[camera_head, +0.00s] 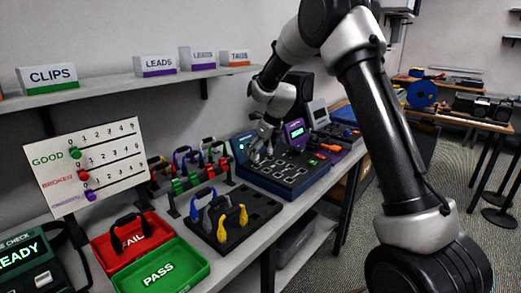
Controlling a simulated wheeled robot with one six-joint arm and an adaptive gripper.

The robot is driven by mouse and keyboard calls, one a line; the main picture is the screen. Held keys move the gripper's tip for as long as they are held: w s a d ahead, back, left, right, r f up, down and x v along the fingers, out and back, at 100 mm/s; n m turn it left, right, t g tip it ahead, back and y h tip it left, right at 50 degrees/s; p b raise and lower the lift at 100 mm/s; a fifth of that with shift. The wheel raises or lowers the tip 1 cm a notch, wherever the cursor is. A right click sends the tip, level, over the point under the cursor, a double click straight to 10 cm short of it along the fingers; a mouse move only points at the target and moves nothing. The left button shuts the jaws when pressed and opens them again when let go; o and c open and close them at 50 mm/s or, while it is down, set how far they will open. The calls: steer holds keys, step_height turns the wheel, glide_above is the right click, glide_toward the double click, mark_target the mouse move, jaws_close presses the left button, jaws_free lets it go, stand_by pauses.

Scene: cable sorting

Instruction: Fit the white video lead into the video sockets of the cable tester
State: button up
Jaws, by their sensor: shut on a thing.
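The cable tester (240,172) is a dark blue console with pale-edged sockets on its sloping top, on the bench at the middle. My gripper (257,152) is low over the back left part of this top, pointing down. It is shut on a small pale thing that looks like the white video lead; my fingers and the distance hide most of it. I cannot tell whether its plugs are in the video sockets or just above them.
A purple-framed screen (295,132) stands behind the tester. A black tray (262,208) with blue and yellow plugs and a rack of coloured leads (190,172) stand left. Further left are a red FAIL tray (103,249), holding a black lead, and a green PASS tray (190,265).

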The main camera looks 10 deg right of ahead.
steer(key=shift+f, duration=0.65)
stand_by(0.8)
steer(key=o, duration=0.9)
steer(key=shift+c, duration=0.2)
steer(key=shift+r, duration=0.15)
step_height(320, 180, up, 8)
stand_by(0.6)
